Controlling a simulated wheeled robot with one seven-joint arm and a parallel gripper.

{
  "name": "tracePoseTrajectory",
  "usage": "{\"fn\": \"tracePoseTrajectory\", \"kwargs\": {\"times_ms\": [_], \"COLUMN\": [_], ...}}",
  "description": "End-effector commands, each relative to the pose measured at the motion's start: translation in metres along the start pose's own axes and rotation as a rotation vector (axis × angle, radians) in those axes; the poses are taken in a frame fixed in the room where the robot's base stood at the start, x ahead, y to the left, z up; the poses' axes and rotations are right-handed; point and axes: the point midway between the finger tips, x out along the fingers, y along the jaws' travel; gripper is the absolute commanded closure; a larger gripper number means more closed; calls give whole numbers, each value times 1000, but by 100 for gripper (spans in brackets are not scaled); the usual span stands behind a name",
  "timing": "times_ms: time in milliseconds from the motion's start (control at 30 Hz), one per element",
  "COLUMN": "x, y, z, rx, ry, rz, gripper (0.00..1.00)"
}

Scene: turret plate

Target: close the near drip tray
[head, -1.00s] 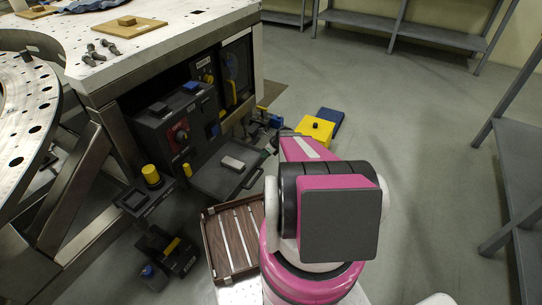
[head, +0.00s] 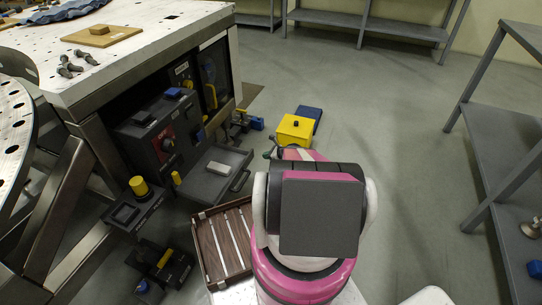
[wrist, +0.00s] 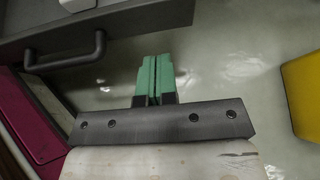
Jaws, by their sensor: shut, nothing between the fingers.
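The near drip tray (head: 228,193) is a dark, shallow tray that sticks out from the front of the dark machine (head: 155,130). A pale block (head: 217,168) lies in it. Its bar handle (head: 240,181) is on the outer front. In the wrist view the tray's front wall (wrist: 140,17) and handle (wrist: 65,58) show at the top left. My gripper (wrist: 156,75) has green fingers pressed together, with nothing between them. Its tips are just right of the handle in that view, apart from it.
A slatted brown crate (head: 222,245) stands on the floor below the tray. A yellow box (head: 294,130) and a blue one (head: 309,115) lie beyond my gripper. A grey shelf (head: 510,150) stands at the right. Open floor lies between.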

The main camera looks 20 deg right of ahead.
Motion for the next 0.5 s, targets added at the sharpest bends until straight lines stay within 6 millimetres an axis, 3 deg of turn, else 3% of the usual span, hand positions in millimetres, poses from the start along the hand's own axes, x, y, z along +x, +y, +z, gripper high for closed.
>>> {"fn": "tracePoseTrajectory", "kwargs": {"times_ms": [200,500], "x": [44,72], "y": [-1,0], "z": [-1,17], "rx": [0,0], "ry": [1,1], "rz": [2,1], "gripper": [100,100]}}
